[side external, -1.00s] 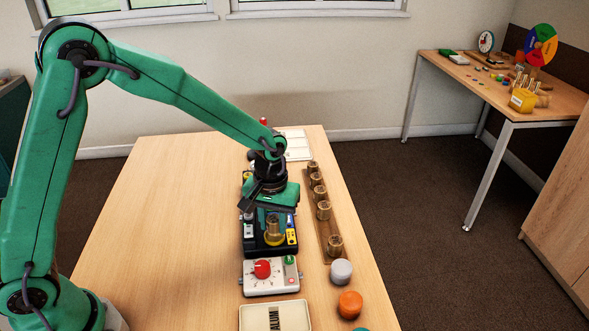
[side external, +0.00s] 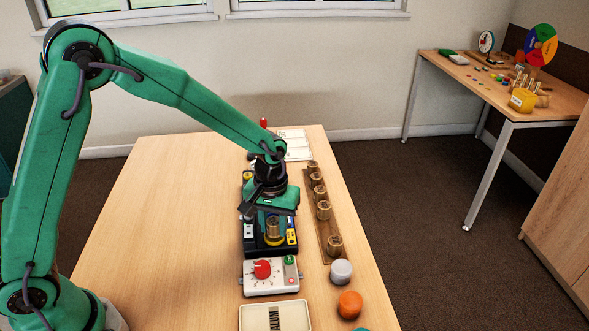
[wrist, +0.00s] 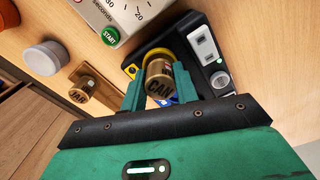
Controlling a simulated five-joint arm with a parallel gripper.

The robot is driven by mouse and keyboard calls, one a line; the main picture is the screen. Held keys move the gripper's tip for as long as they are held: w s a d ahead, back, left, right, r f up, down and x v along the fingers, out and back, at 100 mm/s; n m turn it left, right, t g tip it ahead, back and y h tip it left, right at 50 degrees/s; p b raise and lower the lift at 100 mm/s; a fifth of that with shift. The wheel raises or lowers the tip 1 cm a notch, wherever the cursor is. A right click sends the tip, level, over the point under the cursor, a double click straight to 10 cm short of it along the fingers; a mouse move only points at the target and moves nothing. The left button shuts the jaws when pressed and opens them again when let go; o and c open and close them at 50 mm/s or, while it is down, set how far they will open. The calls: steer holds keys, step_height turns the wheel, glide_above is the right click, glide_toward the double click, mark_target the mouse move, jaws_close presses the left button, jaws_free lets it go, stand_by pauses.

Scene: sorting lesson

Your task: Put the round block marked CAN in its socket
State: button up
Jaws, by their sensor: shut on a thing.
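My gripper (wrist: 158,88) is shut on the round brass block marked CAN (wrist: 160,83), with a green finger on each side and the lettered end facing the wrist camera. In the side external view the block (side external: 273,229) hangs upright below my gripper (side external: 272,218), at the black fixture (side external: 249,249). The fixture also shows in the wrist view (wrist: 172,42), around and behind the block. The socket is hidden by the block and fingers. I cannot tell whether the block's lower end is in it or just above it.
A wooden rail (side external: 329,224) right of the fixture holds several brass blocks, one marked JAR (wrist: 79,96). A white box with a red dial (side external: 262,269) stands in front, a grey knob (side external: 341,271) and an orange one (side external: 349,303) beside it. The table's left side is clear.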

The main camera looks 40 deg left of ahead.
steer(key=shift+f, duration=0.4)
steer(key=o, duration=0.7)
steer(key=shift+r, duration=0.15)
steer(key=shift+r, duration=5.35)
steer(key=shift+r, duration=0.2)
step_height(320, 180, up, 6)
glide_above(273, 222)
steer(key=shift+f, duration=0.15)
